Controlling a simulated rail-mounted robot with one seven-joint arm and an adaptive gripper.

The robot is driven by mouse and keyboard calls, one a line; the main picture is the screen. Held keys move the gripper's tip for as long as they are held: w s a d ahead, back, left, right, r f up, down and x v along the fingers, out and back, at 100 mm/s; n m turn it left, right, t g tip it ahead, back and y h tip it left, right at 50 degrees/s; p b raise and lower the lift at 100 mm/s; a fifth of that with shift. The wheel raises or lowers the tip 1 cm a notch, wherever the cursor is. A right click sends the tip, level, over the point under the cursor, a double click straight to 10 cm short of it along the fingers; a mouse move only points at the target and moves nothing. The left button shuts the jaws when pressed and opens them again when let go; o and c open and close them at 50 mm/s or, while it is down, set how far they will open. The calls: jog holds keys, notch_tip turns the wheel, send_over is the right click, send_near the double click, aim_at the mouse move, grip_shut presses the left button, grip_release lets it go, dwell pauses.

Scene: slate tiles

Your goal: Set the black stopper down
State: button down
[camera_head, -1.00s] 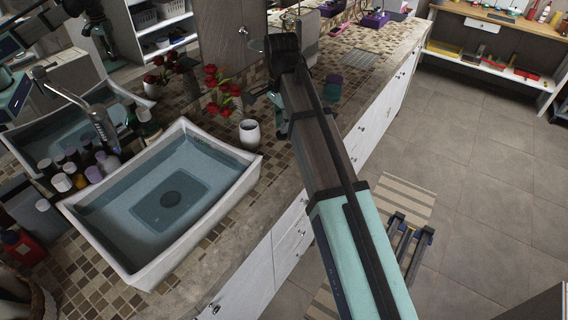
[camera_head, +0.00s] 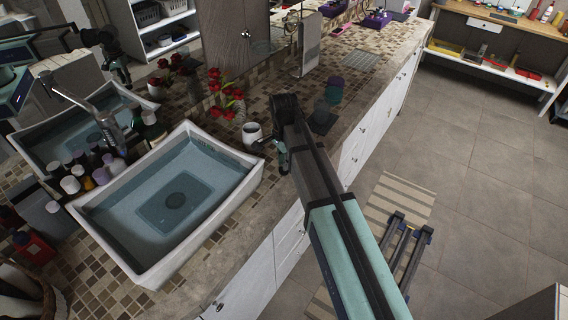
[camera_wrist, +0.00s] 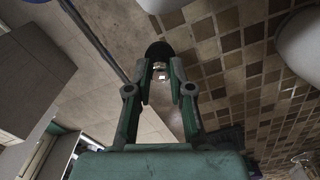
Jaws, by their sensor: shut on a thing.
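The black stopper (camera_wrist: 158,50) shows in the wrist view as a dark rounded shape at the tips of my gripper (camera_wrist: 161,78). The two fingers are closed in on it. Behind it in that view is the beige stone and brown mosaic of the counter (camera_wrist: 206,45). The stopper cannot be made out there. Whether it touches the counter cannot be told.
The white sink (camera_head: 254,172) is left of my gripper, and a white cup (camera_head: 252,134) stands close by. Red flowers (camera_head: 225,92) are behind it. A teal and purple object (camera_head: 332,90) stands further right. Several bottles (camera_head: 85,170) crowd left of the sink.

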jog(key=shift+f, duration=0.9)
jog(key=shift+f, duration=0.1)
jog(key=c, duration=1)
grip_release()
jog(key=shift+c, duration=0.2)
notch_tip(320, 180, up, 12)
jog(key=b, duration=0.2)
jog(key=shift+b, duration=0.3)
